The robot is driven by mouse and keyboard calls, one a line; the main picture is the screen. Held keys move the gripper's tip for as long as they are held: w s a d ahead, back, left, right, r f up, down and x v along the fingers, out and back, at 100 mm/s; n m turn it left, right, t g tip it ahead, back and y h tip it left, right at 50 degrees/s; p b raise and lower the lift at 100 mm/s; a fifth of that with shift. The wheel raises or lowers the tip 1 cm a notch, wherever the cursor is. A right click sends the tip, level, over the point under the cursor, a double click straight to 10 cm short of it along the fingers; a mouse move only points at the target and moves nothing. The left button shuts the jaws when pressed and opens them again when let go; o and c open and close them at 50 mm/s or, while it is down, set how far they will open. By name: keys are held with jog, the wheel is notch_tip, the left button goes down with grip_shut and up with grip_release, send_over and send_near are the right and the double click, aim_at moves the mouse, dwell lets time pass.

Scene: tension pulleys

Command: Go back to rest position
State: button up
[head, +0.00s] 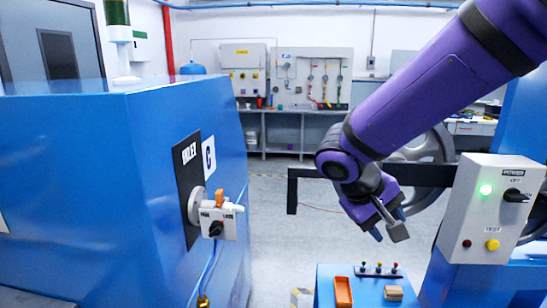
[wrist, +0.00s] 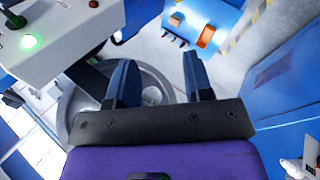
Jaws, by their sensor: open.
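My gripper (head: 388,224) hangs at the end of my purple arm (head: 425,95), right of the middle in the head view. It points down and is clear of everything around it. In the wrist view its two dark blue fingers (wrist: 158,68) stand apart with nothing between them. My arm comes in from the upper right and bends at the wrist.
A blue cabinet with a valve and switch box (head: 218,222) stands left. A grey control box (head: 492,210) with a green light stands right. A small blue table (head: 368,298) holds an orange tray (head: 343,292). Grey floor (head: 285,235) lies open between.

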jog(key=s+d+r+m+t+y, duration=0.1)
jog(key=s+d+r+t+y, duration=0.1)
jog(key=s, duration=0.5)
jog(key=s+d+r+m+t+y, duration=0.2)
jog(key=s+d+r+y, duration=0.2)
jog(key=s+d+r, duration=0.3)
jog(key=shift+s+d+r+y, duration=0.25)
jog(key=shift+s+r+y, duration=0.15)
jog(key=shift+s+r, duration=0.2)
